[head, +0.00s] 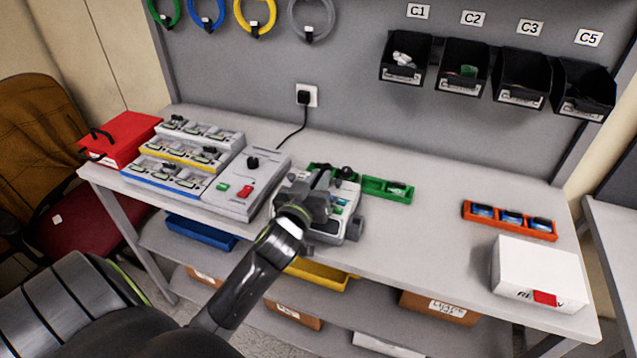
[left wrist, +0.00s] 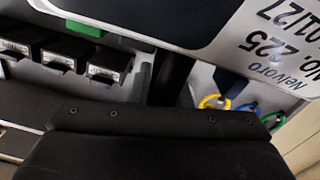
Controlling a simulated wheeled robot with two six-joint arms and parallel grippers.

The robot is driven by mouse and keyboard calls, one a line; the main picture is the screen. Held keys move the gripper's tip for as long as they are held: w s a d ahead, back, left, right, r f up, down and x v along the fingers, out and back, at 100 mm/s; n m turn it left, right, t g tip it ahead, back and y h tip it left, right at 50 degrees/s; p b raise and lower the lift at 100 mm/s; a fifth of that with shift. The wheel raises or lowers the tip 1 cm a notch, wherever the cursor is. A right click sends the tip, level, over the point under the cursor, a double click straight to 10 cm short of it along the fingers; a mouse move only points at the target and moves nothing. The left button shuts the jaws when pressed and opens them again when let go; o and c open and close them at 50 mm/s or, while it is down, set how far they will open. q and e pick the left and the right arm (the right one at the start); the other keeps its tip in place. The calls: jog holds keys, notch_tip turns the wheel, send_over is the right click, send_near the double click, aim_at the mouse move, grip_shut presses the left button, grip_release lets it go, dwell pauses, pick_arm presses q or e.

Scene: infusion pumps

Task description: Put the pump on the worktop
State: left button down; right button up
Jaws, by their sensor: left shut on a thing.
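The pump (head: 345,222) is a pale box with a small screen and coloured keys, at the front middle of the worktop (head: 420,235). My left gripper (head: 318,190) is shut on it from above and hides part of its top. I cannot tell whether its underside touches the worktop or hangs just above it near the front edge. In the left wrist view a pale labelled face of the pump (left wrist: 275,45) with "No. 225" fills the upper right, close to the gripper. My right gripper is in neither view.
A grey console (head: 250,185) with switches stands left of the pump, beside stepped module racks and a red case (head: 120,138). A green tray (head: 388,188) lies behind. An orange tray (head: 510,220) and white box (head: 540,273) stand right. Worktop between is clear.

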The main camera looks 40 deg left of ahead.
pick_arm(q)
jog(key=shift+f, duration=0.2)
jog(key=c, duration=1.3)
grip_release()
jog(key=shift+f, duration=0.15)
jog(key=shift+c, duration=0.2)
jog(key=shift+s+d+f, duration=0.1)
jog(key=shift+s, duration=0.2)
jog(key=b+v, duration=0.2)
jog(key=v, duration=0.9)
jog(key=shift+s, duration=0.25)
